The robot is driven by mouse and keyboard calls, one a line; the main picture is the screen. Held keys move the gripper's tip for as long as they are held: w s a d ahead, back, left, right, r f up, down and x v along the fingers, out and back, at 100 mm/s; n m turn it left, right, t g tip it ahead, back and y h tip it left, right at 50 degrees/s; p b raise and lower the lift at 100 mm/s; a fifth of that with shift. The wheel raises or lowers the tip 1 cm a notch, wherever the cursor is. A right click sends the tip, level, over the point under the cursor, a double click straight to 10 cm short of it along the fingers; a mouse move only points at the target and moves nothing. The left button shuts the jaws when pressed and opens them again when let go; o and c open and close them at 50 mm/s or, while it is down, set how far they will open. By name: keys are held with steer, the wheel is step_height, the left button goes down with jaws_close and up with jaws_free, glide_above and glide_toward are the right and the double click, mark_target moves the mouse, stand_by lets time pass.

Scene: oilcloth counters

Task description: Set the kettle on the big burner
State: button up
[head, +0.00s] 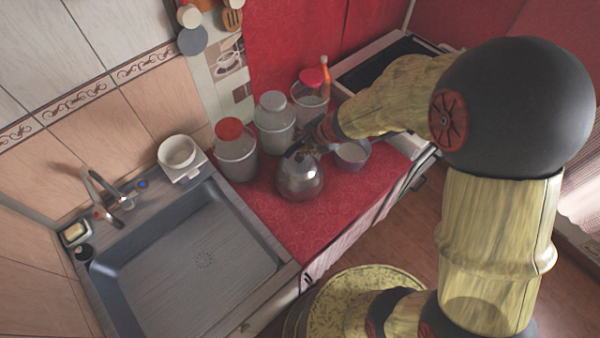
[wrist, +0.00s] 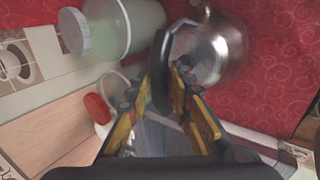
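The kettle (head: 299,180) is a shiny steel pot with a black handle. It is upright on the red counter, between the sink and the stove; whether its base touches the cloth cannot be told. In the wrist view its round body (wrist: 215,50) is at the upper right. My gripper (head: 312,140) reaches the handle from the stove side. In the wrist view my gripper (wrist: 160,90) has its yellow-padded fingers close on both sides of the black handle, seemingly shut on it. The stove (head: 385,62) has a dark top at the back right; my arm partly covers it, and its burners cannot be made out.
Lidded jars stand behind the kettle: one with a red lid (head: 236,150), one grey-lidded (head: 275,122), and another red-lidded (head: 310,95). A small pot (head: 352,155) sits right of the kettle. An orange bottle (head: 325,75) stands near the stove. The sink (head: 190,265) is left.

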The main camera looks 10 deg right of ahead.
steer(key=b+x, duration=0.3)
steer(key=x, duration=0.3)
steer(key=shift+f, duration=0.1)
steer(key=shift+c, duration=0.8)
steer(key=c, duration=0.4)
jaws_close()
steer(key=shift+w, duration=0.1)
